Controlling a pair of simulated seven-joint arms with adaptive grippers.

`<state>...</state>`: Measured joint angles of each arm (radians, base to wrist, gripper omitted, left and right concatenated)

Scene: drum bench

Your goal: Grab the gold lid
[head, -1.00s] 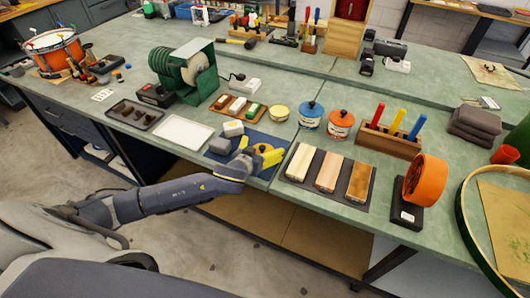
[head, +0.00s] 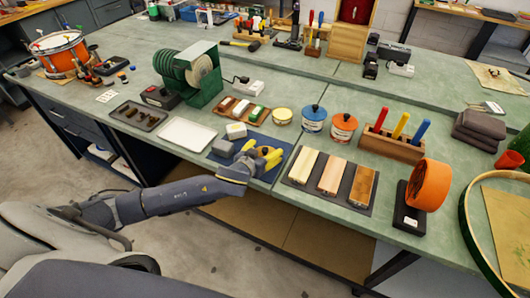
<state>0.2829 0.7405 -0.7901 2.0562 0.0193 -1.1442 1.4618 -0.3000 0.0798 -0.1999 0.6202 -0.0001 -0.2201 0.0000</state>
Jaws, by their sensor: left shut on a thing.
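My left gripper (head: 262,158) reaches in over the blue mat (head: 284,147) near the bench's front edge. Its yellow fingers are shut on a small gold piece, taken to be the gold lid (head: 264,151). The fingers hide most of it, and I cannot tell whether it touches the mat. A low yellow tin (head: 283,116) stands just behind the mat, with a pale flat top and no knob. My right gripper is not in view.
A blue tin (head: 314,119) and an orange tin (head: 343,128), both with knobbed lids, stand right of the yellow tin. A board with wooden blocks (head: 331,175) lies to the right.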

